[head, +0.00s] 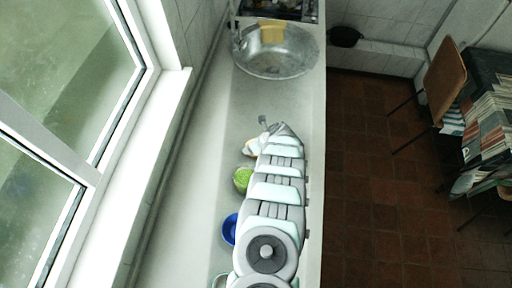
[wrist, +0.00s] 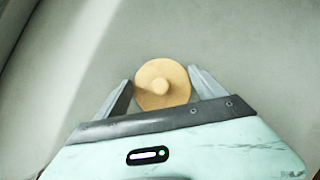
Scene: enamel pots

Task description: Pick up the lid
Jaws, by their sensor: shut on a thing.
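The lid (wrist: 162,85) is a round tan disc with a small knob in its middle. In the wrist view it sits between the two fingers of my gripper (wrist: 160,76), knob towards the camera. My gripper is shut on it, one finger on either side. The lower edge of the lid is hidden behind the gripper body. In the head view my arm covers much of the counter, and I cannot make out the lid there.
On the counter (head: 262,98), left of my arm, are a blue bowl (head: 229,229), a green round thing (head: 242,180) and a white and orange item (head: 250,148), all partly hidden. A metal sink (head: 275,58) lies at the far end. A window stands on the left.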

